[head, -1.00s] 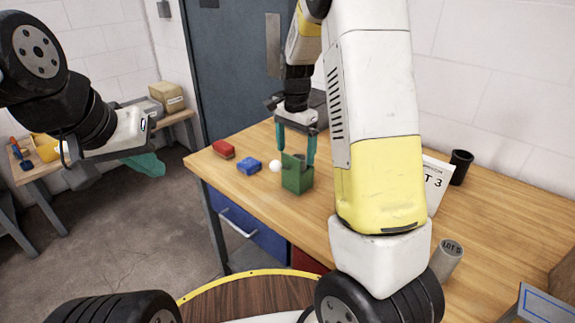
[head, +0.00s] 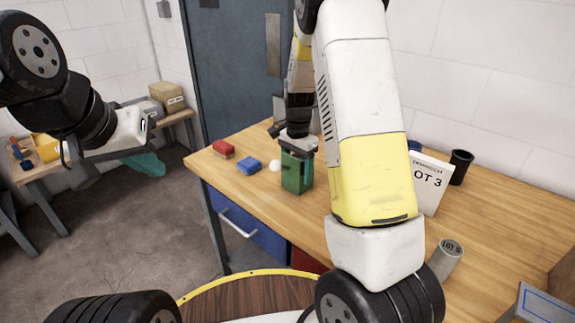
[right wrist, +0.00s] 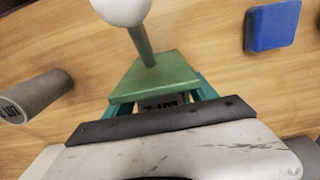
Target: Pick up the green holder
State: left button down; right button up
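The green holder (head: 296,174) stands upright on the wooden workbench. In the right wrist view the holder (right wrist: 155,75) shows a flat green face with a green stem ending in a white ball (right wrist: 122,8). My right gripper (head: 297,168) is low over the holder. Its teal fingers are on either side of the holder, spread about its width; I cannot see firm contact. My left gripper (head: 150,165) hangs away at the left over the floor, its finger gap not clear.
Bare bench lies in front of the holder.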

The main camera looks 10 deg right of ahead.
jog(key=c, duration=1)
jog(key=shift+o, duration=0.2)
jog(key=shift+w+r, duration=0.1)
jog(key=shift+r, duration=0.15)
